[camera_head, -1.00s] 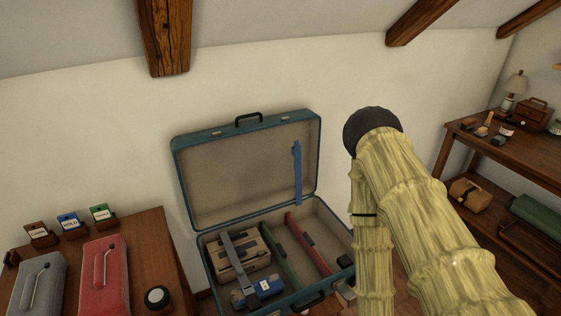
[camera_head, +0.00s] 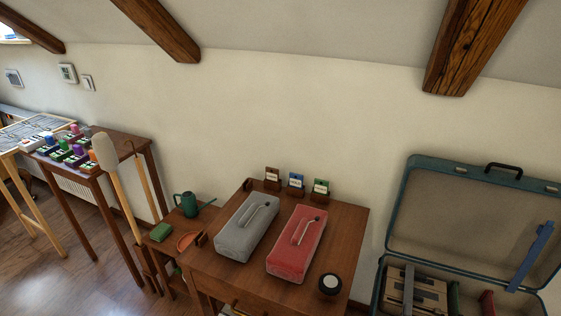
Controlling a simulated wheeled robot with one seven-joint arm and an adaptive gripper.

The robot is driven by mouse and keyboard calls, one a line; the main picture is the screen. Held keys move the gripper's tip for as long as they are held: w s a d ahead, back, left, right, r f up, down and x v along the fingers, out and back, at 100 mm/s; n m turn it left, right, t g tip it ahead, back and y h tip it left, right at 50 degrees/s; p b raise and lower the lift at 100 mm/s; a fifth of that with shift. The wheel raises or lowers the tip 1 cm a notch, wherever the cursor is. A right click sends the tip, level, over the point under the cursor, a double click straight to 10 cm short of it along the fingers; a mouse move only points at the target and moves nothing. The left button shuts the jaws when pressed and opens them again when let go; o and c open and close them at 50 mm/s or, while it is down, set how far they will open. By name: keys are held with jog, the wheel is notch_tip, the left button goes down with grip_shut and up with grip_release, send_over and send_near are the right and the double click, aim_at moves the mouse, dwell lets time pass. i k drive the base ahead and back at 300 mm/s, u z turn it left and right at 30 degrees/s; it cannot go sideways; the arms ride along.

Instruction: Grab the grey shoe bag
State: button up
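The grey shoe bag (camera_head: 246,228) lies on the brown wooden table in the middle of the head view. It is an oblong soft bag with a cord or strap loop on its top. A red bag (camera_head: 296,247) of like shape lies right beside it on the right. My gripper is not in view, and nothing is seen touching the grey bag.
The wooden table (camera_head: 343,225) also bears three small card holders (camera_head: 296,185) at the back and a round black-and-white item (camera_head: 330,284). An open teal suitcase (camera_head: 396,216) stands to the right. A low stand with a green watering can (camera_head: 187,204) is at the left.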

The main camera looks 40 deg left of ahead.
aim_at(237, 240)
jog(key=u, duration=3.3)
jog(key=k, duration=0.95)
jog(key=z, duration=0.9)
